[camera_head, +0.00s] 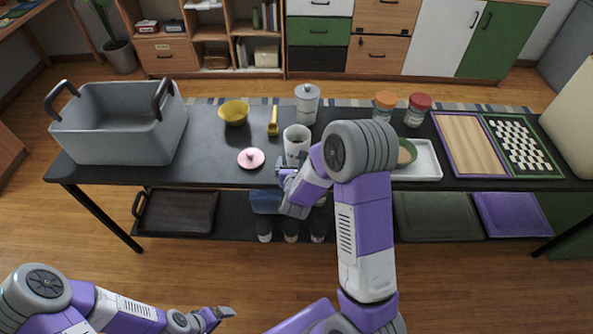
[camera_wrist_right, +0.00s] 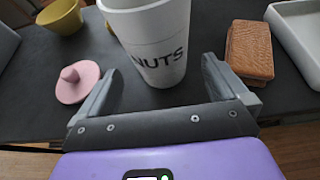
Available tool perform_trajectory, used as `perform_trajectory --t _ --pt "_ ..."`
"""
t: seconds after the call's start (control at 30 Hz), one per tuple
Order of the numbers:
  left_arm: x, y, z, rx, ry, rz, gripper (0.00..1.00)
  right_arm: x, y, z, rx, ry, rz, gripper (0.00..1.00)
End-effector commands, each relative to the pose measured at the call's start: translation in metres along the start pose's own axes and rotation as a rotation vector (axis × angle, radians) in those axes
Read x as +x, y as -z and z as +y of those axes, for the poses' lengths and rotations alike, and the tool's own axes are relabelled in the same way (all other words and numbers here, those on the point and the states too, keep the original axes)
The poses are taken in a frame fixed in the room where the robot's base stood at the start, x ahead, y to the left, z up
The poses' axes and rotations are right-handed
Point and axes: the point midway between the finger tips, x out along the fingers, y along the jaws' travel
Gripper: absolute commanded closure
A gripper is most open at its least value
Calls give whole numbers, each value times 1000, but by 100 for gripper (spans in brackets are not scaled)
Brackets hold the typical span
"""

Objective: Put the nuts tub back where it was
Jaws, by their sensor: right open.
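The nuts tub (camera_head: 296,136) is a white, open-topped cup standing upright near the front edge of the dark table. In the right wrist view the tub (camera_wrist_right: 158,45) shows the word NUTS. My right gripper (camera_head: 286,174) is open at its near side, with one finger to each side of the tub's lower part; I cannot tell whether they touch it. A pink knobbed lid (camera_head: 251,158) lies left of the tub and also shows in the wrist view (camera_wrist_right: 78,80). My left gripper (camera_head: 222,314) is low at the bottom left, away from the table, its jaws unclear.
A grey bin (camera_head: 118,140), yellow bowl (camera_head: 234,112), yellow scoop (camera_head: 273,122) and lidded canister (camera_head: 307,103) share the table. A brown block (camera_wrist_right: 250,50) and white tray (camera_head: 428,164) are right of the tub. Two jars (camera_head: 418,110) stand behind.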

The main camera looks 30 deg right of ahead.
Motion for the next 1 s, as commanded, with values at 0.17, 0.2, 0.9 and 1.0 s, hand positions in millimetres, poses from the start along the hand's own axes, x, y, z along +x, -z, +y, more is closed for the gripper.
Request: perform_trajectory --t 0.17,0.2,0.9,1.0 --pt "-4 0 2 0 0 0 6 -39 -1 1 -1 -4 1 0" --pt "-5 0 2 0 0 0 6 -45 -1 1 -1 -3 0 0" --pt "-6 0 2 0 0 0 6 -83 133 44 -1116 -452 247 0" --pt "-6 0 2 0 0 0 6 -97 168 52 -1402 -633 246 0"
